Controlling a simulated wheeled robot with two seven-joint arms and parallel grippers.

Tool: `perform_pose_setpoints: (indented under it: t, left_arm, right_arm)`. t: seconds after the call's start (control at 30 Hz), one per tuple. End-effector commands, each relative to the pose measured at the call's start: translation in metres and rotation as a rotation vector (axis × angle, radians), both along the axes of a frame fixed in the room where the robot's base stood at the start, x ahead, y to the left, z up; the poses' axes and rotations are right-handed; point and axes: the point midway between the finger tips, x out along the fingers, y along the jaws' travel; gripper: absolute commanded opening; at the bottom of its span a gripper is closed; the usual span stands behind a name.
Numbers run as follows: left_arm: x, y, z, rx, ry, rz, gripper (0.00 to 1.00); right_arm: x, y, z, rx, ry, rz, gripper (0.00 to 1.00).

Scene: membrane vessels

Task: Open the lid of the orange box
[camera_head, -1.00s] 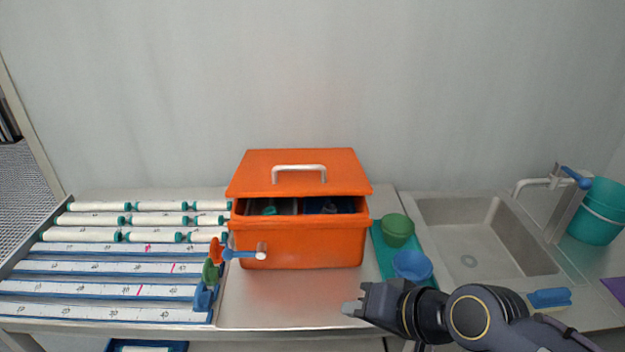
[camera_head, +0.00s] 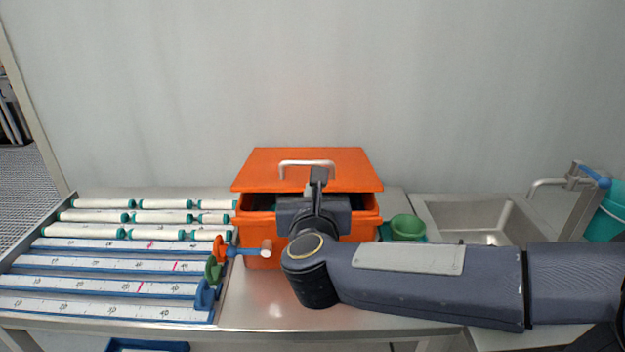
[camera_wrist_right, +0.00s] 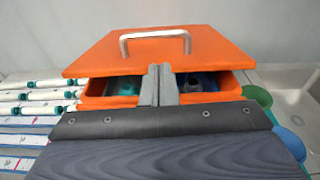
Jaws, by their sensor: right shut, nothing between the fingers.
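The orange box (camera_head: 362,229) stands on the metal bench, with its orange lid (camera_head: 258,170) tilted up at the front. A dark gap shows between the lid's front edge and the box, with items inside. The lid's silver handle (camera_wrist_right: 155,36) shows on top in the right wrist view. My right gripper (camera_head: 318,180) is shut and empty, in front of the box by the lid's front edge. Its fingers also show in the right wrist view (camera_wrist_right: 159,76), upright before the gap; I cannot tell whether they touch the lid. My left gripper is not in view.
White tubes with green ends (camera_head: 165,204) and blue-edged rulers (camera_head: 100,267) lie to the left of the box. A green bowl (camera_head: 408,226) stands to its right, before the sink (camera_head: 485,222).

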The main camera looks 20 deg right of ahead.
Motion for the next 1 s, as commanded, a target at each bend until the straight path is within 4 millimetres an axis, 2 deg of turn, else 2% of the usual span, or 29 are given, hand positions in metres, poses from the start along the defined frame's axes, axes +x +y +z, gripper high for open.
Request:
perform_pose_setpoints:
  t: [0.17, 0.4, 0.6, 0.8, 1.0]
  left_arm:
    - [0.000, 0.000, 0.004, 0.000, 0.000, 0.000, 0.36]
    - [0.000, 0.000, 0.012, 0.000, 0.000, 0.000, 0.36]
    - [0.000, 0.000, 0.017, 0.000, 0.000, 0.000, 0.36]
    - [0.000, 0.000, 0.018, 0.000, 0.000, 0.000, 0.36]
    - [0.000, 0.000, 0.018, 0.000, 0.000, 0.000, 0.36]
  right_arm:
    - [0.014, -0.005, -0.003, 0.024, 0.000, -0.022, 0.00]
    - [0.056, -0.018, -0.009, 0.019, 0.002, -0.020, 0.00]
    - [0.084, -0.025, -0.013, 0.019, 0.000, -0.018, 0.00]
    - [0.094, -0.029, -0.016, 0.020, -0.001, -0.019, 0.00]
    - [0.095, -0.030, -0.017, 0.019, 0.001, -0.020, 0.00]
